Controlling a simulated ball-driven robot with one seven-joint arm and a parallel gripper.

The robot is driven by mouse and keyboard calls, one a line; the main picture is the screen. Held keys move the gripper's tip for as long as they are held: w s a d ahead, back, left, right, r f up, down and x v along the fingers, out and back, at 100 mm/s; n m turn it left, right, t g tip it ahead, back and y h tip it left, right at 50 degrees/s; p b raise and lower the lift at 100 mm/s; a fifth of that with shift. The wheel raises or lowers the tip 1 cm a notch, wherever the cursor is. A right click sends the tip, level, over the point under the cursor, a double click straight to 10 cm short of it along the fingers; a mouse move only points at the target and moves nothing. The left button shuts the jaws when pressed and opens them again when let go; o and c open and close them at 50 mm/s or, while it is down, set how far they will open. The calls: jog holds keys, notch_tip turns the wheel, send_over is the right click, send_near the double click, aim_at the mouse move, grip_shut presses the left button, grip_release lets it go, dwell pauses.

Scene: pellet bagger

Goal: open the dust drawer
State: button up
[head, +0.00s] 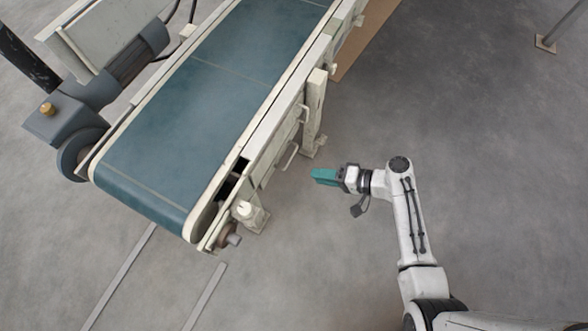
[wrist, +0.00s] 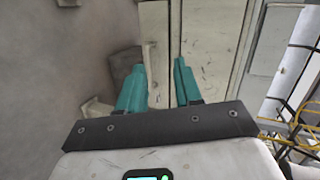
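A pale panel with a bar handle (head: 290,157) sits in the side of the conveyor frame, below the belt; it looks like the dust drawer front, and it appears closed. My gripper (head: 315,174) has teal fingers and points left toward this handle, a short gap away. In the wrist view my gripper (wrist: 160,82) shows two teal fingers apart with nothing held between them. A scratched cream panel (wrist: 210,45) stands ahead of the fingers.
The conveyor with its blue-green belt (head: 215,85) runs from lower left to upper right. A cream support leg (head: 313,112) stands beside the handle panel. A motor unit (head: 75,120) is on the far side. The grey floor (head: 460,120) to the right is clear.

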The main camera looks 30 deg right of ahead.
notch_tip(320, 180, down, 5)
jog(key=w+d+m+t+b, duration=0.2)
jog(key=w+t+b, duration=0.1)
jog(key=b, duration=0.1)
jog(key=d+f+b+x, duration=0.1)
jog(key=b+x, duration=0.2)
jog(key=x, duration=0.7)
jog(key=shift+w+m+h, duration=0.35)
jog(key=shift+m+h, duration=0.05)
jog(key=shift+a, duration=0.15)
grip_shut()
dwell(0.6)
